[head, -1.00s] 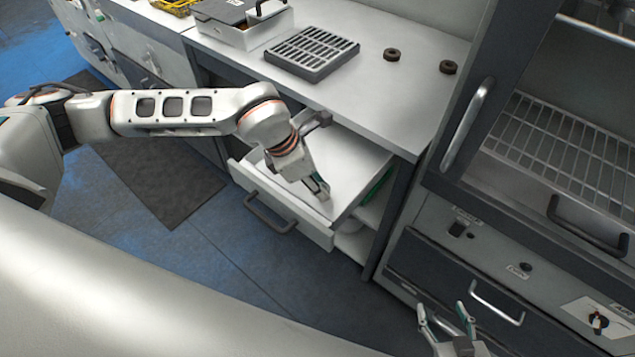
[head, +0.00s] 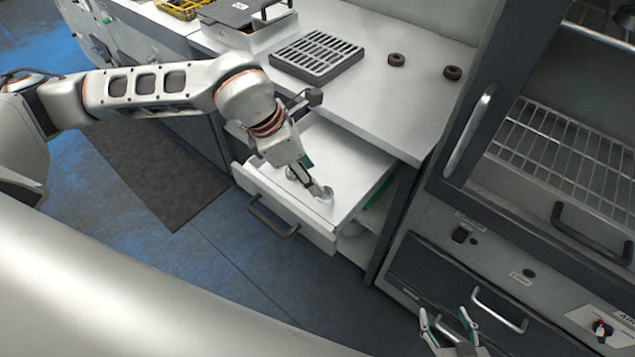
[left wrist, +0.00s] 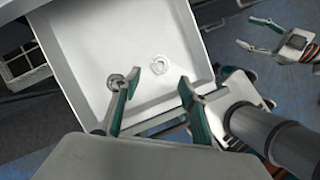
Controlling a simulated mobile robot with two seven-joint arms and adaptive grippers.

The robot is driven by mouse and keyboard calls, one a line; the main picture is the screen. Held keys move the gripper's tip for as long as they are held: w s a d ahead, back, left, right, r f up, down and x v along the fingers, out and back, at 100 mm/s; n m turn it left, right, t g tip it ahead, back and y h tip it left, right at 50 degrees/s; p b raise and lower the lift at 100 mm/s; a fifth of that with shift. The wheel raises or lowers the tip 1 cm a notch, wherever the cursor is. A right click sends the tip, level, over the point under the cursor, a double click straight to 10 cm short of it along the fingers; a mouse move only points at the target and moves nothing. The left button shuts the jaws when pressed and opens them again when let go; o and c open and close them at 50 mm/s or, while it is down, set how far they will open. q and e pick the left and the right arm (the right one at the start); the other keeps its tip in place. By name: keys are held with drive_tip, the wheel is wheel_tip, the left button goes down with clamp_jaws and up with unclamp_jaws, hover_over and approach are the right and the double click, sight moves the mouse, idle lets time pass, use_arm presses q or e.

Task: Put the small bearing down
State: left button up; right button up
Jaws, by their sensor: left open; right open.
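Two metal bearings lie in the pulled-out white drawer (head: 345,160). One silver ring (left wrist: 160,64) lies on the drawer floor just beyond the gap between my left fingers. The other ring (left wrist: 117,82) is partly covered by my left gripper's left finger in the left wrist view. I cannot tell which is the small one. My left gripper (left wrist: 160,79) is open and empty over the drawer; it also shows in the head view (head: 316,179). My right gripper (head: 446,315) is open and empty, low at the right, before the cabinet.
Two dark rings (head: 396,60) (head: 452,72) and a slotted grey tray (head: 316,58) are on the counter above the drawer. A lidded case (head: 245,22) stands behind the tray. A cabinet with a wire rack (head: 570,150) is at the right.

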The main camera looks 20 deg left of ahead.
use_arm(q)
drive_tip(key=v, duration=0.5)
drive_tip(key=shift+r, duration=0.15)
idle(0.3)
